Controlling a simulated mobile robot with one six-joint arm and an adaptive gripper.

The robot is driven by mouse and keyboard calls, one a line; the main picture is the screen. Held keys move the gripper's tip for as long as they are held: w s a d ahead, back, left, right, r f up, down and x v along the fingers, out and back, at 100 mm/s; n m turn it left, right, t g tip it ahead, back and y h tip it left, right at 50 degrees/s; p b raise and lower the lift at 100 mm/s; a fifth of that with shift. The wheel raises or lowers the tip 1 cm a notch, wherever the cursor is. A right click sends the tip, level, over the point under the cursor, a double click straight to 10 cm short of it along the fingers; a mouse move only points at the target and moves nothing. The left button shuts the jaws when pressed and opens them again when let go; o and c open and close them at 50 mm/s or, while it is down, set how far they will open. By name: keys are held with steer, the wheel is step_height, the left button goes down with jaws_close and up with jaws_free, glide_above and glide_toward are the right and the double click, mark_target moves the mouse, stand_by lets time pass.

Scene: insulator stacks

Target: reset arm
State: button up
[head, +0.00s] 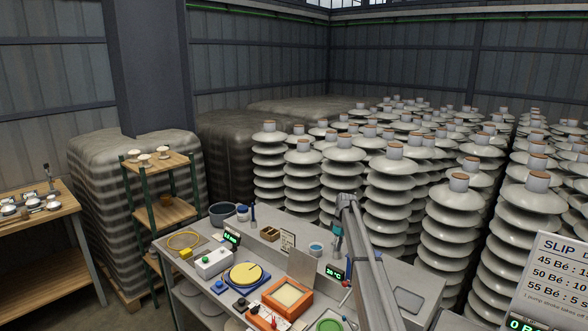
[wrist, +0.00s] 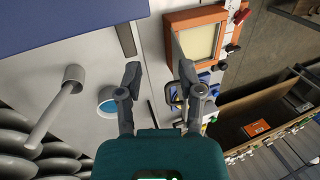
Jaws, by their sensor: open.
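My gripper (wrist: 160,72) is in the wrist view with its two fingers apart and nothing between them. It hangs above the grey workbench, with the bench top visible beyond the fingertips. In the head view my arm (head: 362,245) rises in front of the right part of the bench (head: 425,275). The gripper's fingers cannot be made out clearly there.
The bench holds an orange-framed tray (head: 287,296), a yellow disc (head: 245,273), a white box (head: 212,262) and a blue-rimmed cup (head: 316,248). White insulator stacks (head: 395,190) crowd behind. A wooden shelf (head: 160,165) stands left. A slip sign (head: 550,275) is at right.

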steer(key=s+m+t+h, duration=0.25)
steer(key=s+m, duration=0.65)
steer(key=s, duration=3.9)
step_height(320, 180, down, 11)
steer(key=b, duration=1)
steer(key=shift+w, duration=0.3)
steer(key=shift+o, duration=0.2)
steer(key=shift+s+d, duration=0.1)
steer(key=shift+s, duration=0.05)
